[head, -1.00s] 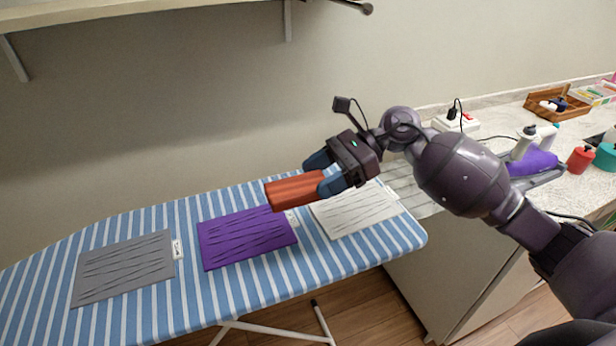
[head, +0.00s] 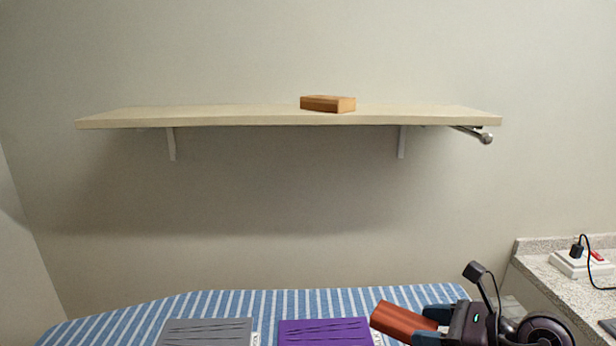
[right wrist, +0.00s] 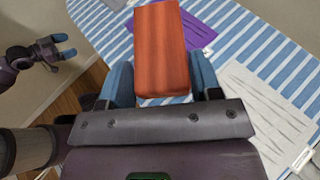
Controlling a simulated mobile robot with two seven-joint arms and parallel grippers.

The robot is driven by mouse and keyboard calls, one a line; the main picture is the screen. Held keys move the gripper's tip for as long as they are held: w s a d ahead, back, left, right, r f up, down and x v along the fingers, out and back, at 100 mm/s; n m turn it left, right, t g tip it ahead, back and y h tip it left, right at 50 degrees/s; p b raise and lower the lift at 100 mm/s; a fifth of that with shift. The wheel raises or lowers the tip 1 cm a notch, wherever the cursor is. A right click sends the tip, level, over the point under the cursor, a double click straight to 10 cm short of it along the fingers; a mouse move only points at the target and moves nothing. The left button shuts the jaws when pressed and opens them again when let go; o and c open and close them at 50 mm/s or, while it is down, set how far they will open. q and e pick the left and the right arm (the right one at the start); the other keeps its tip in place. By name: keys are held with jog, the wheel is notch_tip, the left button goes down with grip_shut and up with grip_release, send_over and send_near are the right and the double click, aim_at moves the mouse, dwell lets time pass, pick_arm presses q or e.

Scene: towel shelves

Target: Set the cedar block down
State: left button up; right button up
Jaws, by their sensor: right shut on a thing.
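The reddish cedar block (head: 400,320) is held in my right gripper (head: 428,327), above the striped ironing board (head: 300,302). In the right wrist view the cedar block (right wrist: 161,45) sits between the two blue fingers and sticks out past them. A gap to the board below seems to show, but its height is hard to tell. My left gripper (right wrist: 66,46) shows only in the right wrist view, at the left edge, with its blue fingers apart and empty.
A lighter wooden block (head: 327,104) lies on the wall shelf (head: 220,116), right of its middle. A grey towel (head: 205,332), a purple towel (head: 325,332) and a white towel (right wrist: 262,118) lie on the board. A counter (head: 560,285) stands at the right.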

jog(key=shift+s+d+f, duration=0.1)
jog(key=shift+s+f, duration=0.25)
jog(key=shift+f, duration=0.35)
jog(key=shift+d+f+m+t, duration=0.1)
jog(key=shift+m+t, duration=0.2)
jog(key=shift+w+d+m+t+h, duration=0.3)
jog(key=shift+w+m+t+h, duration=0.15)
jog(key=shift+m+t+h, duration=0.25)
jog(key=shift+w+m+t+h, duration=0.1)
jog(key=shift+m+t+h, duration=0.4)
jog(key=shift+m+h, duration=0.3)
jog(key=shift+s+a+r+m+t+h, duration=0.1)
jog(key=shift+r+m+t+h, duration=0.15)
jog(key=shift+m+h, duration=0.15)
jog(key=shift+s+r+m+t+h, duration=0.1)
jog(key=shift+m+t+h, duration=0.15)
jog(key=shift+m+h, duration=0.15)
jog(key=shift+s+a+f, duration=0.2)
jog(key=shift+s+a, duration=0.1)
jog(key=shift+s, duration=0.05)
jog(key=shift+f, duration=0.15)
